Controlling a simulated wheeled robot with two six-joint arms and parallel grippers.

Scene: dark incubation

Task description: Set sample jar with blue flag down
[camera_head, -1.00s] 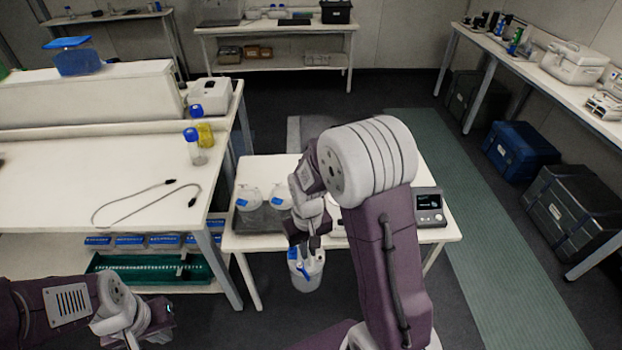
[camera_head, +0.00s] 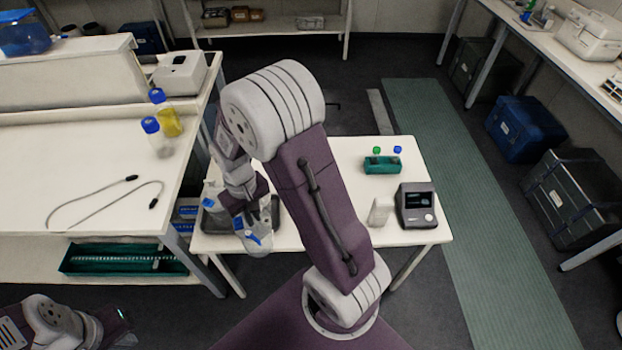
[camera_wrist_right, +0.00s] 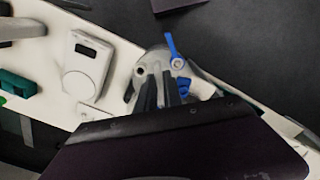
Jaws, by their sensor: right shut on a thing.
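The sample jar with the blue flag (camera_head: 257,238) is pale, with blue on it. It hangs from my right gripper (camera_head: 246,212) at the front edge of the small white table, overlapping the dark tray in the picture. In the right wrist view the jar (camera_wrist_right: 152,62) shows its blue flag (camera_wrist_right: 172,48), and the right gripper (camera_wrist_right: 165,95) is shut on it. I cannot tell whether the jar touches anything below. The dark tray (camera_head: 270,212) is partly hidden by my arm; another pale jar (camera_head: 211,193) with blue stands there. My left gripper (camera_head: 124,334) is at the bottom left, its fingers unclear.
The small table (camera_head: 350,150) also holds a green rack (camera_head: 382,165) with capped tubes, a dark device (camera_head: 416,206) and a white device (camera_head: 380,211) partly behind my arm. The left bench (camera_head: 110,200) holds a cable and two blue-capped bottles.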

